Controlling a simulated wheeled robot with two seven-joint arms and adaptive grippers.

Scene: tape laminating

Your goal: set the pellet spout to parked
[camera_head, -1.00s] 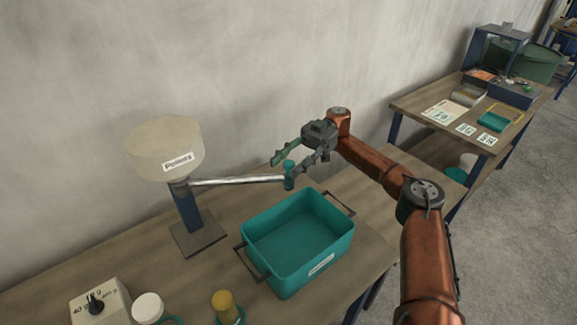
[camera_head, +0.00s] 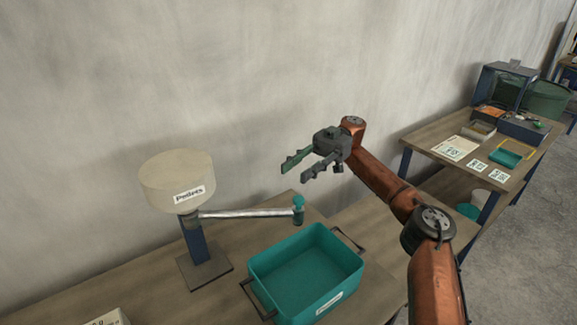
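The pellet hopper (camera_head: 177,182) is a cream drum labelled "Pellets" on a blue post (camera_head: 196,243) with a dark base plate. Its silver spout arm (camera_head: 245,213) reaches right from the post, ending in a teal knob (camera_head: 299,209) behind the far edge of the teal bin. My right gripper (camera_head: 293,174) is open and empty, above and apart from the knob, with its fingers pointing left. My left gripper is out of view.
The teal bin (camera_head: 259,270) with dark handles stands on the wooden bench, in front of the spout. A second table (camera_head: 430,142) at the right holds trays, cards and a dark box. A grey wall runs behind the bench.

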